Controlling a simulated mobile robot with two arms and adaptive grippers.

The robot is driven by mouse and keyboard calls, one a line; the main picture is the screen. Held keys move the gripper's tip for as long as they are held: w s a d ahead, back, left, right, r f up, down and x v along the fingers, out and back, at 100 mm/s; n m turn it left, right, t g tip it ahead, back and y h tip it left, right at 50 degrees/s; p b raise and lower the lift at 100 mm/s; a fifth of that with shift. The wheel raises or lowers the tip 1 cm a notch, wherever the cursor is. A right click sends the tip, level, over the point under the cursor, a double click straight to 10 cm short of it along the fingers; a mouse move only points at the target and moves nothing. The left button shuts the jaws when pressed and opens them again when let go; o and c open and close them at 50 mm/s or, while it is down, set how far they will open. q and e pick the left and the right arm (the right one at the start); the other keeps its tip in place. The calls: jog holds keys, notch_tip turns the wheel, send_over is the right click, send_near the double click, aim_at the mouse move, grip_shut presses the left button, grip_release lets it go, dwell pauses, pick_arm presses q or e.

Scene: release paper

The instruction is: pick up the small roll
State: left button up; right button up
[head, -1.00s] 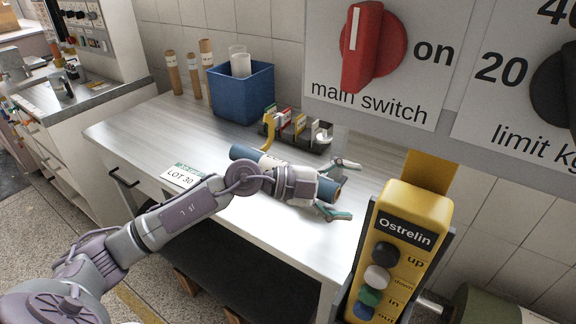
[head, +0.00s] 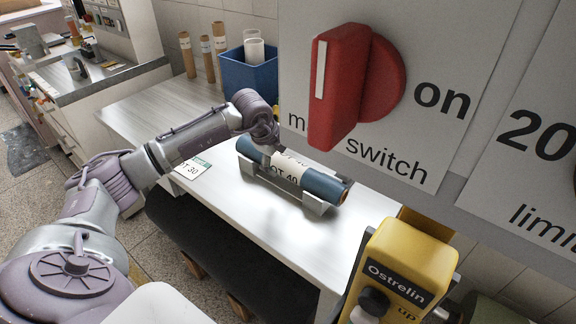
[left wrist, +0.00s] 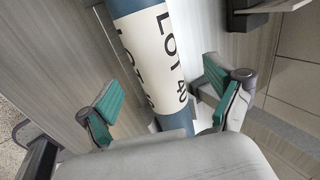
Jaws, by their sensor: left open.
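The small roll (head: 322,184) is dark blue with a white label reading LOT 40. It lies on its side in a grey cradle (head: 259,180) on the light table. In the left wrist view the roll (left wrist: 133,10) runs between the open fingers of my left gripper (left wrist: 160,98), with a green-padded finger on each side. The pads appear apart from the roll. In the head view the left gripper is over the roll's left part, and its fingertips are mostly hidden. My right gripper is out of view.
A LOT 30 card (head: 193,168) lies left of the cradle. A blue bin (head: 246,76) and several brown tubes (head: 205,58) stand at the back. A yellow control box (head: 395,268) and a panel with a red switch (head: 340,85) fill the right foreground.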

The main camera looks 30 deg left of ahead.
aim_at(283, 162)
pick_arm(q)
jog(key=shift+w+f, duration=0.15)
jog(key=shift+f, duration=0.05)
jog(key=x, duration=0.1)
jog(key=p+x, duration=0.1)
jog(key=x, duration=0.2)
jog(key=shift+s+f+p, duration=0.2)
jog(key=shift+p, duration=0.15)
jog(key=shift+w+f, duration=0.2)
jog(key=shift+f, duration=0.1)
jog(key=shift+s, duration=0.1)
jog(key=c, duration=0.4)
jog(key=shift+r, duration=0.15)
grip_shut()
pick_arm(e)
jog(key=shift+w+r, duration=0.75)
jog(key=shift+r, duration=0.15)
